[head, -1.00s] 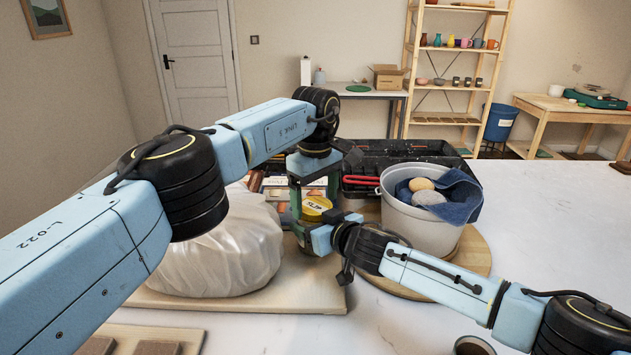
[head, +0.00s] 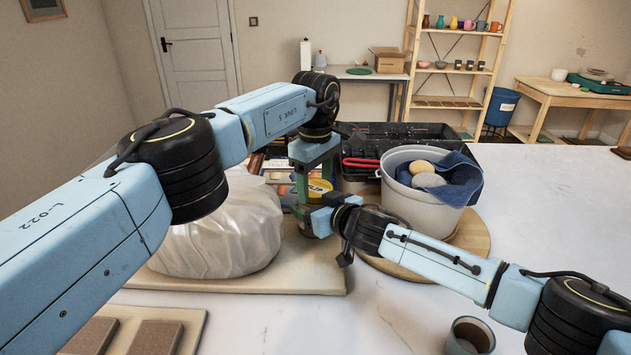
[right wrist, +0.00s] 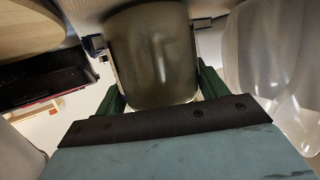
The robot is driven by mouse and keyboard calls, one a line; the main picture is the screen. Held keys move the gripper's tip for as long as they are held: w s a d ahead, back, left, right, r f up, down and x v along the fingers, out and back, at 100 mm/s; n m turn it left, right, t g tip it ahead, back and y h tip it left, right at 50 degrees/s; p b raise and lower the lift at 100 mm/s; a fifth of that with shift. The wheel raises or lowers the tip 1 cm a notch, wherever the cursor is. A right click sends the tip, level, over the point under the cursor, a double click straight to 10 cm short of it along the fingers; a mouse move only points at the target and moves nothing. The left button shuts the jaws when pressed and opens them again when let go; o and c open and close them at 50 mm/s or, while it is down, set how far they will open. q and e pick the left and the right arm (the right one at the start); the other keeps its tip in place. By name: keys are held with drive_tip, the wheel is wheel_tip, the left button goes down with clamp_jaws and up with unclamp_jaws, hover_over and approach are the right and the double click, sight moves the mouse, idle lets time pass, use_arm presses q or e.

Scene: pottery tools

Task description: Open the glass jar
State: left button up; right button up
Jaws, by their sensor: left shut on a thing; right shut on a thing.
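The glass jar stands on a board in the middle of the head view, mostly hidden by my grippers. Its yellow lid (head: 319,188) with dark lettering shows between the left fingers. My left gripper (head: 317,184) comes down from above and is shut on the lid. My right gripper (head: 312,217) reaches in from the right and is shut on the jar body below. In the right wrist view the jar's smoky glass body (right wrist: 152,55) fills the space between the green fingers. I cannot tell whether the lid is seated or slightly lifted.
A plastic-wrapped lump (head: 220,232) sits close left on the board. A grey bucket (head: 420,195) with a blue cloth and round lumps stands right on a wooden disc (head: 472,238). A black toolbox (head: 400,138) is behind. A cup (head: 470,336) stands in front. The table's right side is clear.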

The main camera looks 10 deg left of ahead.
use_arm(q)
drive_tip(key=n, duration=0.5)
drive_tip(key=o, duration=1.1)
drive_tip(key=shift+d, duration=0.1)
wheel_tip(320, 180, up, 4)
drive_tip(key=shift+r, duration=0.25)
drive_tip(key=shift+c, duration=0.5)
wheel_tip(320, 180, up, 2)
drive_tip(key=shift+r+m, duration=0.25)
drive_tip(key=shift+m, duration=0.55)
drive_tip(key=shift+s+r+m, duration=0.1)
drive_tip(key=shift+r+m, duration=0.25)
drive_tip(key=shift+m, duration=0.05)
drive_tip(key=shift+f, duration=3.85)
